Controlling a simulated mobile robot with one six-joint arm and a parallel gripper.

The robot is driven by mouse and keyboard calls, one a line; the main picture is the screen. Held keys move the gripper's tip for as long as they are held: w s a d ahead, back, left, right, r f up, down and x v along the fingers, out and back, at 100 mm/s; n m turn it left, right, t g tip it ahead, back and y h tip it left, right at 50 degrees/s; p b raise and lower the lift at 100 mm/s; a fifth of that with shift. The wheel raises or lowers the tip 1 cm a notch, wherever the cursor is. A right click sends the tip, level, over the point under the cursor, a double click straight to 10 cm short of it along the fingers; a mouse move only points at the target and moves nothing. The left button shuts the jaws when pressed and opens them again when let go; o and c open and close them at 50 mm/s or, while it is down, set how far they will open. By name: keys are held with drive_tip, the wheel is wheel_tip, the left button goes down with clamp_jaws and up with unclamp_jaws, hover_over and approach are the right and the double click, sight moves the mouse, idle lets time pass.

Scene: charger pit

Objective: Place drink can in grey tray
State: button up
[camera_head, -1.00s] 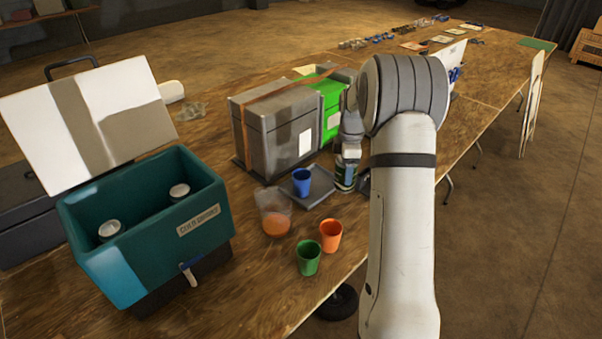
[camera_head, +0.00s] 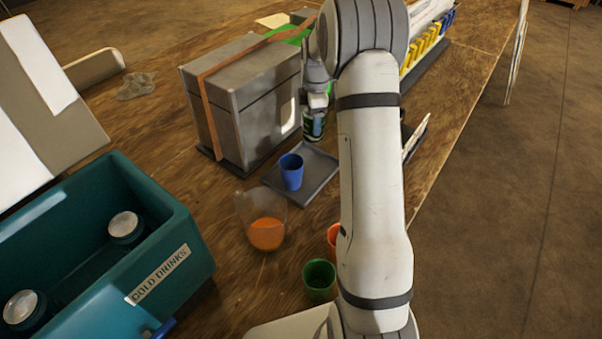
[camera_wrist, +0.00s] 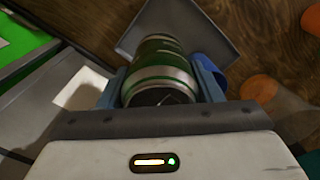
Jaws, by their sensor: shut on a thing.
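The drink can (camera_wrist: 160,72) is green with silver bands. My gripper (camera_wrist: 162,88) is shut on it, one finger on each side, in the wrist view. In the head view the can (camera_head: 314,124) hangs below my gripper (camera_head: 316,100), close to the grey box and over the far part of the grey tray as seen there. The grey tray (camera_head: 318,178) lies flat on the table with a blue cup (camera_head: 291,171) on it. In the wrist view the tray (camera_wrist: 205,30) shows beyond the can. I cannot tell whether the can touches the tray.
A tall grey box (camera_head: 240,100) with an orange strap stands left of the can. A jug with orange drink (camera_head: 265,232), a green cup (camera_head: 319,279) and an orange cup (camera_head: 333,238) stand nearer. A teal cooler (camera_head: 185,240) holding cans is at left.

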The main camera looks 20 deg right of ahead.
sight(314, 138)
drive_tip(key=shift+w+a+f, duration=0.1)
drive_tip(key=shift+w+f, duration=0.05)
drive_tip(key=shift+f, duration=0.45)
drive_tip(key=f, duration=0.6)
drive_tip(key=shift+s+f+p, duration=0.15)
drive_tip(key=shift+s+p, duration=0.05)
drive_tip(key=shift+p, duration=0.15)
drive_tip(key=shift+f, duration=1.45)
drive_tip(key=shift+f, duration=0.25)
drive_tip(key=o, duration=1.2)
drive_tip(key=shift+r, duration=0.1)
